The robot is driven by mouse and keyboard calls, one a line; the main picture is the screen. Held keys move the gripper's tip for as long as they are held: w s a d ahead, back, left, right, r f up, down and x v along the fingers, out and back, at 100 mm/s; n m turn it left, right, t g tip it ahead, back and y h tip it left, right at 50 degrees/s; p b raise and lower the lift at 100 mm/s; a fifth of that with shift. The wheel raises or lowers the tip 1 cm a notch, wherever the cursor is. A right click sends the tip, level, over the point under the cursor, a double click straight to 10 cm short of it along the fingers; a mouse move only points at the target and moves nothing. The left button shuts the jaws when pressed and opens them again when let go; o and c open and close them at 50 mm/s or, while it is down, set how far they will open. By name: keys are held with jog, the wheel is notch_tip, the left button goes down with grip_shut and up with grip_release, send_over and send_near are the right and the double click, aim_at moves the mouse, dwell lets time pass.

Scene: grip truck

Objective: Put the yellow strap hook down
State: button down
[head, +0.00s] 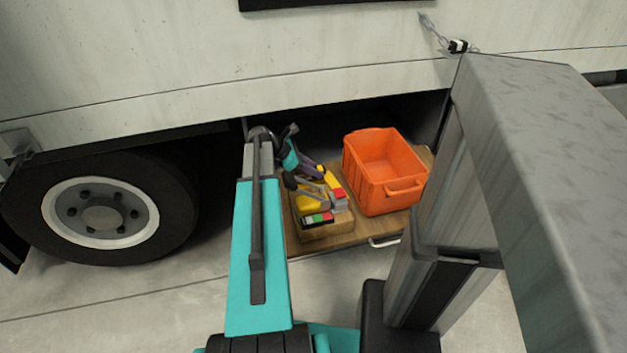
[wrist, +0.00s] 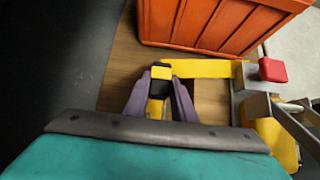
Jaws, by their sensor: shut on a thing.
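My gripper (wrist: 161,80) is shut on a small yellow and black piece (wrist: 160,73), which I take for the yellow strap hook, in the wrist view. Its two purple-grey fingers stand on either side of the piece. A yellow strip (wrist: 212,68) runs from beside the fingertips to the right. I cannot tell whether it is joined to the held piece. In the head view my gripper (head: 306,171) is low over the left part of the wooden drawer board (head: 362,229). The held piece is not clear there, and its contact with the board is hidden.
An orange crate (head: 403,186) stands on the board, right of my gripper; it shows close ahead in the wrist view (wrist: 215,25). A box (head: 325,230) with yellow, red and grey gear is beside my gripper. The truck's side (head: 200,55) overhangs the compartment. A wheel (head: 103,212) is left.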

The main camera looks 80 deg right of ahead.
aim_at(314, 178)
notch_tip(314, 178, down, 3)
jog(key=shift+r+b, duration=0.2)
jog(key=shift+b, duration=0.15)
jog(key=shift+f+p, duration=0.45)
jog(key=shift+f, duration=0.55)
jog(key=shift+f, duration=0.1)
jog(key=c, duration=1.5)
grip_release()
jog(key=shift+f+b, duration=0.2)
jog(key=shift+b, duration=0.5)
jog(key=shift+p+v, duration=1.45)
jog(key=shift+v, duration=5.55)
jog(key=shift+d, duration=0.1)
